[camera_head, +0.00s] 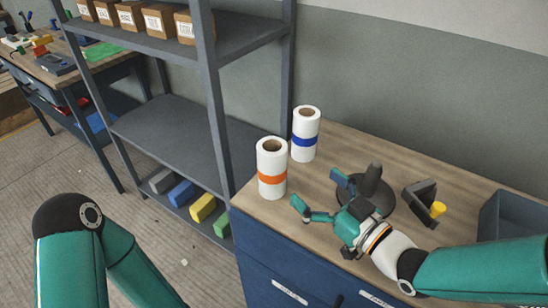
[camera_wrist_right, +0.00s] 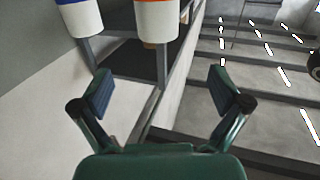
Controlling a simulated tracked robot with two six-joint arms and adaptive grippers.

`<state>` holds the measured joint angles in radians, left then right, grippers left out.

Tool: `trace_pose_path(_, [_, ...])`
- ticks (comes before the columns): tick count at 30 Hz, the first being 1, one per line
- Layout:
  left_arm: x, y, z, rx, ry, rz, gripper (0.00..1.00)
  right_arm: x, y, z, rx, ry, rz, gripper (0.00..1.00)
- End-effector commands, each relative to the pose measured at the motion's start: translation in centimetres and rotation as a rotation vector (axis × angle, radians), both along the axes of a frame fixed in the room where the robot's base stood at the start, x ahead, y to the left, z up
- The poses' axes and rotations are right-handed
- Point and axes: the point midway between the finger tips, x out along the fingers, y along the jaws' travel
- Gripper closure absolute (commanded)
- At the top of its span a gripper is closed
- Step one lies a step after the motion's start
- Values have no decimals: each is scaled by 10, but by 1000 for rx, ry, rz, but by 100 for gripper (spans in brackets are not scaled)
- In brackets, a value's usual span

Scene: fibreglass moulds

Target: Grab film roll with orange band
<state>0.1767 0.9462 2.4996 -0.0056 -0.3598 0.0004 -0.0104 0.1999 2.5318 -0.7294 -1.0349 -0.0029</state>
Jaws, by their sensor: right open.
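The film roll with the orange band (camera_head: 272,162) stands upright on the wooden bench top near its left end. In the right wrist view this roll (camera_wrist_right: 156,30) is at the top, cut off by the edge, beyond the fingertips. A similar roll with a blue band (camera_head: 306,126) stands behind it; it also shows in the wrist view (camera_wrist_right: 85,25). My right gripper (camera_head: 320,192) is open and empty, to the right of the orange-banded roll and apart from it. Its spread fingers show in the wrist view (camera_wrist_right: 162,92). My left arm shows at lower left, but its gripper is out of view.
A dark stand with a round base and post (camera_head: 380,196) is just behind my right gripper. A black holder with a yellow part (camera_head: 421,200) and a grey bin (camera_head: 508,216) are further right. A metal shelf (camera_head: 165,128) stands left of the bench.

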Motion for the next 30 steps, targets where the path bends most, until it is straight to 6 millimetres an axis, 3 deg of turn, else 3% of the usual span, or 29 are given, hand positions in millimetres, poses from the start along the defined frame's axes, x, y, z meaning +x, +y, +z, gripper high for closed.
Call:
trace_pose_path(1, [0, 0, 9, 0, -1, 0, 60, 7, 7, 3, 0, 2, 4, 1])
trace_pose_path(10, [0, 0, 20, 0, 0, 0, 60, 56, 44, 2, -1, -1, 1, 1])
trace_pose_path(20, [0, 0, 28, 0, -1, 0, 60, 75, 58, 1, -1, 0, -1, 1])
trace_pose_path(30, [0, 0, 49, 0, -1, 0, 60, 110, 82, 1, 0, -1, -1, 1])
